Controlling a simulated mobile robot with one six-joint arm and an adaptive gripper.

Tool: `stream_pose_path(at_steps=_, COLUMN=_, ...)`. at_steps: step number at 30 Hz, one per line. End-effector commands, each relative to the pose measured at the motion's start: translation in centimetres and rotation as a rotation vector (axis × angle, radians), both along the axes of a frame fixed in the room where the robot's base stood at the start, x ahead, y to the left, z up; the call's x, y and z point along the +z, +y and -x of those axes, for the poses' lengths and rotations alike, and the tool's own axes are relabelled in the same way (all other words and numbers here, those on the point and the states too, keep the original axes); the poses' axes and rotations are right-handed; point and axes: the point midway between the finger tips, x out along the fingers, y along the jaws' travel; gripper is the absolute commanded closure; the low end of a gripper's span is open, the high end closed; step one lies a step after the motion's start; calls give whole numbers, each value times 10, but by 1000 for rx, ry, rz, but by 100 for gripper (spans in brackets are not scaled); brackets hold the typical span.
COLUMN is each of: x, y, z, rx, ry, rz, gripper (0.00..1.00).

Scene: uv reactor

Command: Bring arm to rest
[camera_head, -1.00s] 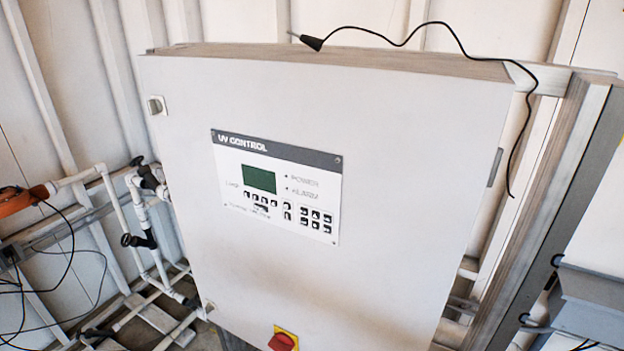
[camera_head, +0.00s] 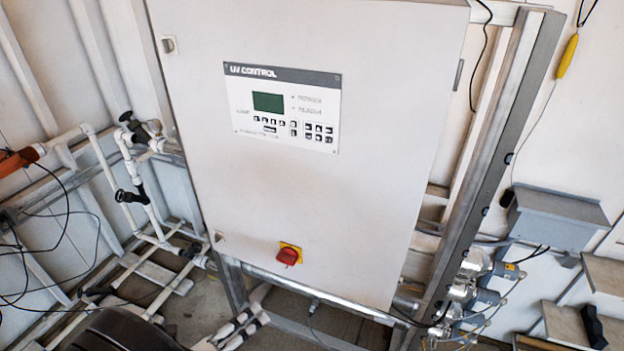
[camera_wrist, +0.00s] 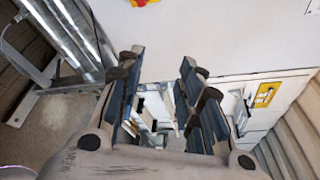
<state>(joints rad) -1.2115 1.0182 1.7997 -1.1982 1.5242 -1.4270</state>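My gripper (camera_wrist: 160,70) shows in the wrist view with its two dark-padded fingers apart. Nothing is held between them. The pale UV control cabinet (camera_head: 300,200) stands upright ahead, and its wall also shows in the wrist view (camera_wrist: 230,35) beyond the fingers. The red switch on its yellow plate (camera_head: 289,256) is on the lower front of the cabinet. A part of that plate shows at the top edge of the wrist view (camera_wrist: 143,2). The fingers look apart from the cabinet. In the head view I cannot clearly make out the gripper.
White pipes with black valves (camera_head: 135,190) run along the left. A metal post (camera_head: 490,165) stands right of the cabinet, with a grey box (camera_head: 560,215) beyond it. Silver fittings with cables (camera_head: 475,285) sit low at the right. Bare floor (camera_head: 195,320) shows below the cabinet.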

Motion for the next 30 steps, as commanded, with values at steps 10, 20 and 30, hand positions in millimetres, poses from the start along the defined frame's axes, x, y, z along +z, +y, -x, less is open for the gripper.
stream_pose_path(at_steps=10, x=72, y=-129, z=-8, rx=-615, ry=-219, rz=-599, gripper=66)
stream_pose_path(at_steps=20, x=117, y=-233, z=50, rx=-1354, ry=-688, rz=-1222, gripper=66)
stream_pose_path(at_steps=30, x=139, y=-271, z=116, rx=-2074, ry=-1350, rz=-1759, gripper=66)
